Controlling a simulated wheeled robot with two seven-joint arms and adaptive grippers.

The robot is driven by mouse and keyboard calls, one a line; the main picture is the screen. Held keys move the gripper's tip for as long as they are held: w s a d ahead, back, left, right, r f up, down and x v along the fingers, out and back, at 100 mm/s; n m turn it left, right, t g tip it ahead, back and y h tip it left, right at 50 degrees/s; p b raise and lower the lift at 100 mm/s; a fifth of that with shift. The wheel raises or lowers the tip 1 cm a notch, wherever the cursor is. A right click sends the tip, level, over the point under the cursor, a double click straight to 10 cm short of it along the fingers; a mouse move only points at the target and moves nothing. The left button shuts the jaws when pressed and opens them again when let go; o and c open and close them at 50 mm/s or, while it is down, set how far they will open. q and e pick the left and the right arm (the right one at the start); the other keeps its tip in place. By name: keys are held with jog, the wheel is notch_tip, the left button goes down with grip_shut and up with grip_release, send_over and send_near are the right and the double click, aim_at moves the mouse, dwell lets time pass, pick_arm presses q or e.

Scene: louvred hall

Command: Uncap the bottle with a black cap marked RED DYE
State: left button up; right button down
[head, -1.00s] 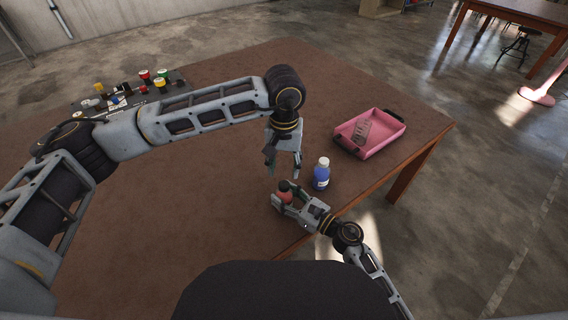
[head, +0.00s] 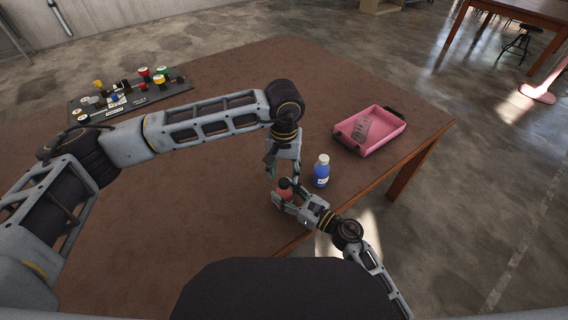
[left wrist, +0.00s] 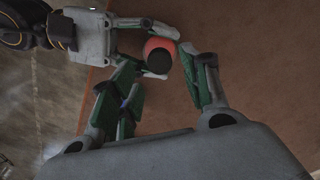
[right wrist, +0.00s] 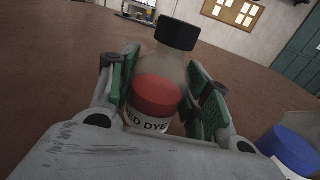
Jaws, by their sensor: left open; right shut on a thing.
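The bottle with a black cap (right wrist: 157,95) holds red liquid, and part of its label reads "ED DYE" in the right wrist view. It stands upright between the fingers of my right gripper (right wrist: 165,108), which is shut on its body. Its black cap (right wrist: 177,32) is on. In the head view the bottle (head: 284,195) is near the table's front edge. My left gripper (head: 284,181) points down from above, its open fingers around or beside the cap. The left wrist view shows the dark cap (left wrist: 188,62) near the fingertips of my left gripper (left wrist: 165,88); contact is unclear.
A bottle of blue liquid with a white cap (head: 321,172) stands just right of my grippers. A dark board (head: 160,96) with several coloured caps is at far left. The table's middle (head: 215,180) is clear.

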aim_at(284, 181)
pick_arm(q)
jog(key=shift+f, duration=2.15)
jog(key=shift+c, duration=0.4)
grip_shut()
